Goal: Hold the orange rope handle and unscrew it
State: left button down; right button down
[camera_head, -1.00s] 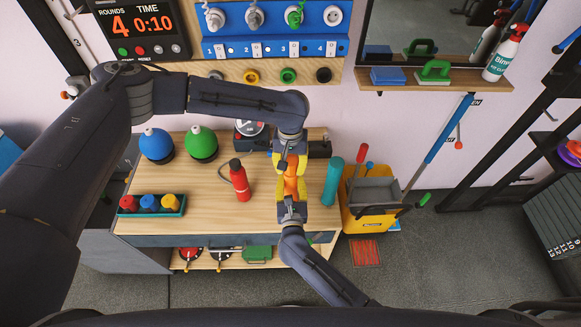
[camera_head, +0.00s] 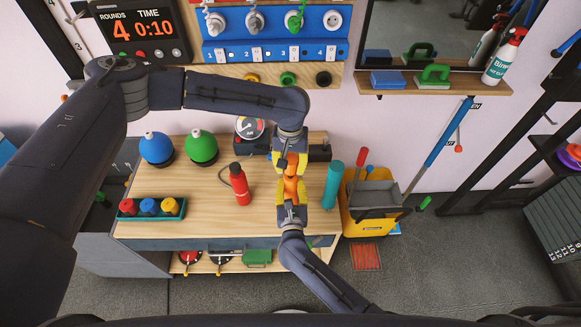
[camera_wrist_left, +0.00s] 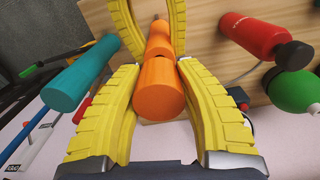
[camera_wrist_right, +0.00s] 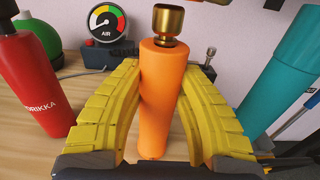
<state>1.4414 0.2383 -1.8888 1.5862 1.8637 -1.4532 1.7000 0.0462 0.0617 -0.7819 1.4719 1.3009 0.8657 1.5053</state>
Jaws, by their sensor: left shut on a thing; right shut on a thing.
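The orange handle (camera_head: 291,185) is between my two grippers above the workbench. In the right wrist view it is an upright orange cylinder (camera_wrist_right: 162,100) with a brass cup-shaped fitting (camera_wrist_right: 168,20) at its top. My right gripper (camera_head: 291,203), coming from the front, is shut on it with yellow fingers on both sides. My left gripper (camera_head: 289,158), coming from above, is shut on its orange upper part (camera_wrist_left: 158,88). The left wrist view shows a seam between this near part and a farther orange part (camera_wrist_left: 158,40). Whether the brass joint is separated is hidden there.
A red bottle (camera_head: 240,185) stands left of the grippers and a teal cylinder (camera_head: 332,185) close on the right. An air gauge (camera_head: 250,127) is behind. Blue (camera_head: 156,147) and green (camera_head: 201,147) round bottles stand farther left. The bench's front middle is clear.

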pick_arm(q)
jog(key=shift+r, duration=1.45)
pick_arm(e)
jog(key=c, duration=1)
grip_release()
